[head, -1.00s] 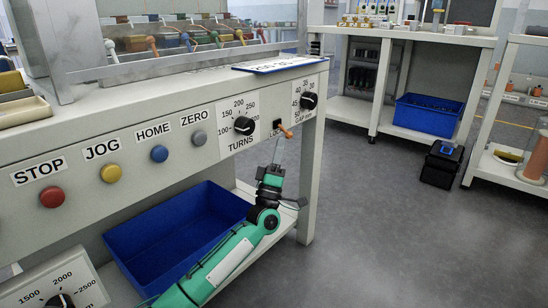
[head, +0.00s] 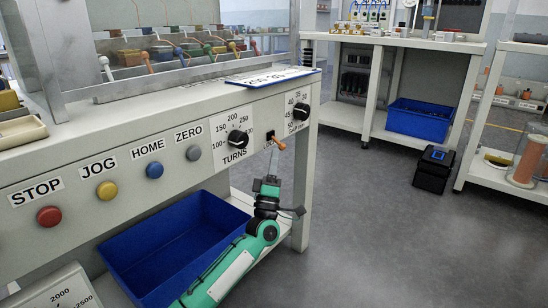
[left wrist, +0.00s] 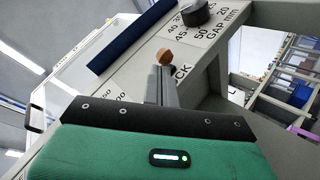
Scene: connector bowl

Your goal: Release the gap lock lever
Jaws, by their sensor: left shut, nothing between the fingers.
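The gap lock lever (head: 279,143) is a short lever with an orange-brown knob. It sticks out from the LOCK plate on the machine's front panel, between the TURNS dial and the GAP dial, and slants down to the right in the head view. My left gripper (head: 272,163) comes up from below, with its thin fingers shut and empty just under the lever. In the left wrist view the knob (left wrist: 165,57) shows just beyond the fingertips (left wrist: 160,75), which hide part of the LOCK label. I cannot tell whether they touch the lever. My right gripper is not in view.
The TURNS dial (head: 237,140) is left of the lever and the GAP dial (head: 300,111) is right of it. STOP (head: 49,216), JOG, HOME and ZERO buttons line the panel. A blue bin (head: 150,250) sits below.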

